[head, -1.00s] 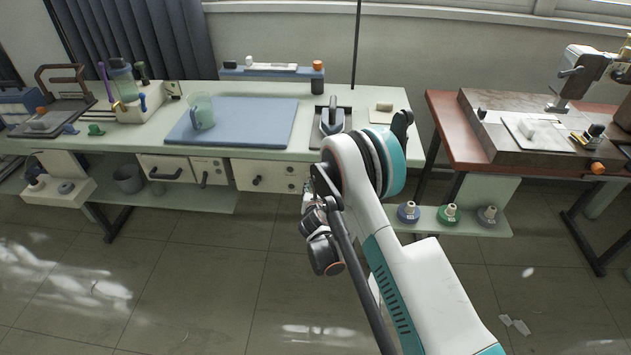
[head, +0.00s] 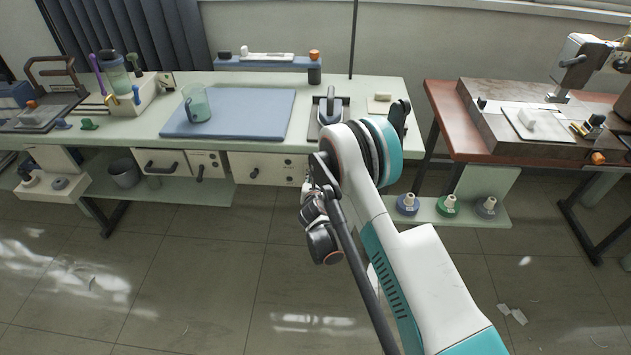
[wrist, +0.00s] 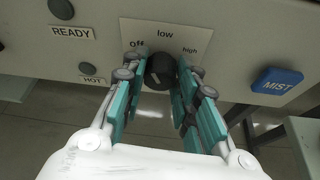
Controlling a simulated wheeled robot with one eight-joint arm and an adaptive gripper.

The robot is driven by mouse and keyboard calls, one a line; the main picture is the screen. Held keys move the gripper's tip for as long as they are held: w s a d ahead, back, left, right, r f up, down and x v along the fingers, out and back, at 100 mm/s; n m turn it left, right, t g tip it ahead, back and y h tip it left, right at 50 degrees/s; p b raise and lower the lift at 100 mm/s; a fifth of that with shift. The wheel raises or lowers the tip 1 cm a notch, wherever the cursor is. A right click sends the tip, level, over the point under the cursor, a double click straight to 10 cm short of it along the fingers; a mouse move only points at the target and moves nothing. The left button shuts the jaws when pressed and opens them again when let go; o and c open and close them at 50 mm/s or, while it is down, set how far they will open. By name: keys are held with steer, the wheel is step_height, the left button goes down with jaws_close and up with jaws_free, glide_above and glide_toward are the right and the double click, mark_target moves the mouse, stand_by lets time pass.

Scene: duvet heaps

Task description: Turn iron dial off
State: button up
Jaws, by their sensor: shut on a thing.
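A dark round dial (wrist: 160,70) sits on a pale panel in the wrist view, under a plate (wrist: 166,38) marked off, low and high. A light mark shows on its face, but its exact setting is hard to tell. My gripper (wrist: 161,76) is shut on the dial, one teal-backed finger on each side. An iron (head: 330,107) stands on a dark pad at the right part of the pale bench.
A blue MIST button (wrist: 277,80) is right of the dial; READY (wrist: 73,32) and HOT (wrist: 92,80) labels are left. The pale bench (head: 250,82) also holds a blue mat (head: 245,112) and a cup (head: 196,104). A red-brown table (head: 440,97) stands to the right.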

steer(key=n+h, duration=0.3)
steer(key=n, duration=0.1)
steer(key=shift+a, duration=0.2)
stand_by(0.4)
steer(key=shift+n, duration=0.3)
steer(key=o, duration=1.1)
steer(key=shift+c, duration=0.2)
step_height(320, 180, up, 10)
